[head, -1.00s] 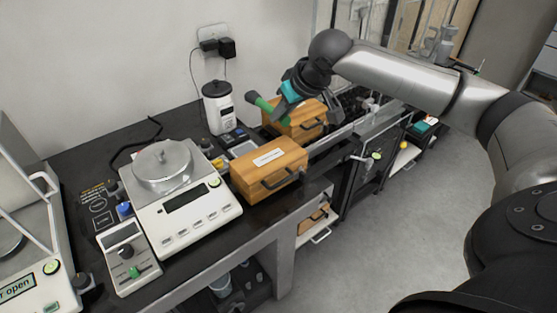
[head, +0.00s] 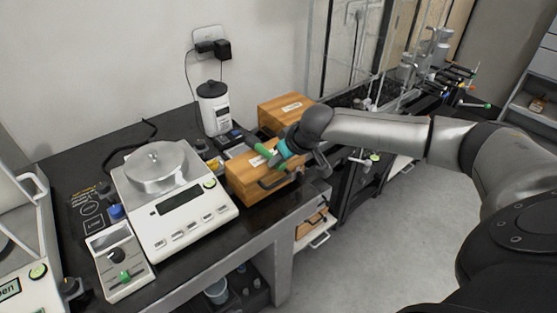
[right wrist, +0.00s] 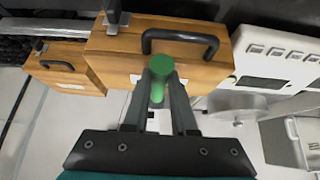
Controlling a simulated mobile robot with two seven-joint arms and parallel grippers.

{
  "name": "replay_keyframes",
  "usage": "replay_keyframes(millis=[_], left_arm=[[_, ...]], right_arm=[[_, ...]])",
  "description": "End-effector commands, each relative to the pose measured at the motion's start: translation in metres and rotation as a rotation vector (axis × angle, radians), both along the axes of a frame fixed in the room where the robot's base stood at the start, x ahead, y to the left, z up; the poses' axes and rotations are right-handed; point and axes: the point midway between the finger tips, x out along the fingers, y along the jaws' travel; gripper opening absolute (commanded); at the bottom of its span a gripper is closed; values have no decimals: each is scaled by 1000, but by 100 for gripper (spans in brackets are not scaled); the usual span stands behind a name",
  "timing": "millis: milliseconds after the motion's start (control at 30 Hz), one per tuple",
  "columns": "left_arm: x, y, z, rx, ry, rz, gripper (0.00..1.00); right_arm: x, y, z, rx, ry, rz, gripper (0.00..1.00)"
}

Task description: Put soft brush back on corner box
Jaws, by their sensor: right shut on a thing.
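My right gripper (head: 283,158) is shut on the soft brush (head: 267,152), a green-handled stick. In the right wrist view the brush's round green end (right wrist: 162,66) shows between the two fingers, and its bristles cannot be made out. The gripper and brush are over the nearer wooden box (head: 245,186), which has a black handle and a white label; this box also shows in the right wrist view (right wrist: 112,52). I cannot tell whether the brush touches its lid. A second wooden box (head: 285,108) stands behind. Which one is the corner box is not marked legibly. My left gripper is not in view.
A white balance (head: 195,228) with a round metal pan stands left of the nearer box. A white canister (head: 214,112) stands behind, near the wall. A small control unit (head: 118,268) is at front left. The bench edge runs just before the box.

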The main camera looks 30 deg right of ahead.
Motion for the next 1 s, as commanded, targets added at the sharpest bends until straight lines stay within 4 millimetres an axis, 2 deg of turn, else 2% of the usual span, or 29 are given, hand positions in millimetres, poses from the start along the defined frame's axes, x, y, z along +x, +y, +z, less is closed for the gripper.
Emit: replay_keyframes(millis=[267, 300, 533, 800, 1000], left_arm=[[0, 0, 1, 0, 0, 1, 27], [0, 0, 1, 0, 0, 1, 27], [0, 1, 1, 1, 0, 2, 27], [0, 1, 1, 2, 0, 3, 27], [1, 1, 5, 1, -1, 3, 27]], right_arm=[[0, 0, -3, 1, 1, 1, 0], [0, 0, -2, 0, 0, 0, 29], [0, 0, -2, 0, 1, 0, 55], [0, 0, 0, 0, 0, 0, 55], [-9, -1, 15, -2, 1, 1, 55]])
